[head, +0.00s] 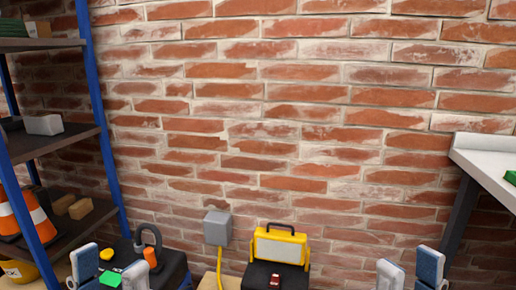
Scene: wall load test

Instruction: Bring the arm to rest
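My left gripper (110,270) shows at the bottom left, its two grey-blue fingertips apart. A small green object (110,281) shows between these fingertips; it looks to be on the dark case behind, but I cannot tell its depth. My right gripper (410,271) shows at the bottom right, fingertips apart, with only brick wall visible between them. Only the finger ends of both grippers are in view; the rest of both arms is below the picture.
A brick wall (290,110) fills the back. A blue-framed shelf (104,150) stands left, with traffic cones (38,218). A dark case (172,266), a grey wall box (217,228) and a yellow work lamp (280,247) are low in the middle. A white-topped table (485,160) stands right.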

